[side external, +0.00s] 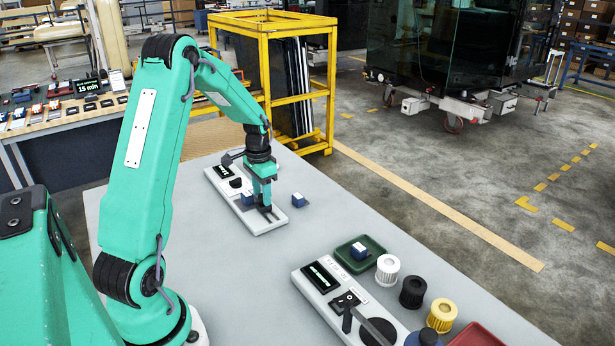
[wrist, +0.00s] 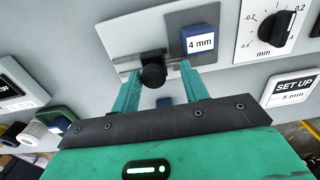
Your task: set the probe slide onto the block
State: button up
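The rear gauge (side external: 262,228) is a pale plate on the table. In the wrist view a blue block (wrist: 199,40) marked 4 mm sits on its dark grey pad (wrist: 176,22); the block also shows in the side view (side external: 247,198). The probe slide shows as a round black knob (wrist: 153,74) on a metal rail, beside the block and apart from it. My gripper (wrist: 160,80) is open, with one finger on each side of the knob and gaps visible. In the side view my gripper (side external: 266,206) points down over the plate and hides the slide.
A loose blue block (side external: 298,200) lies right of the gauge. A second gauge (side external: 313,291) stands in front, near a green tray (side external: 374,245) holding a block, white, black and yellow ribbed cylinders and a red tray (side external: 478,335). The table's middle is clear.

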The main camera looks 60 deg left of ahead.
jog(key=shift+d, duration=0.15)
jog(key=shift+r, duration=3.9)
jog(key=shift+d+r, duration=0.2)
jog(key=s+d+r+t, duration=0.1)
jog(key=s+d+r, duration=0.1)
jog(key=d+r, duration=0.35)
jog(key=s+d+r+t, duration=0.2)
jog(key=s+d, duration=0.1)
jog(key=d, duration=0.5)
jog(key=s+d+r+t, duration=0.1)
jog(key=s+d+r, duration=0.1)
jog(key=d+r, duration=0.35)
jog(key=s+d+f+t, duration=0.1)
jog(key=s+d, duration=0.6)
jog(key=shift+d+f+t, duration=0.3)
jog(key=shift+d+f, duration=0.05)
jog(key=shift+f, duration=0.05)
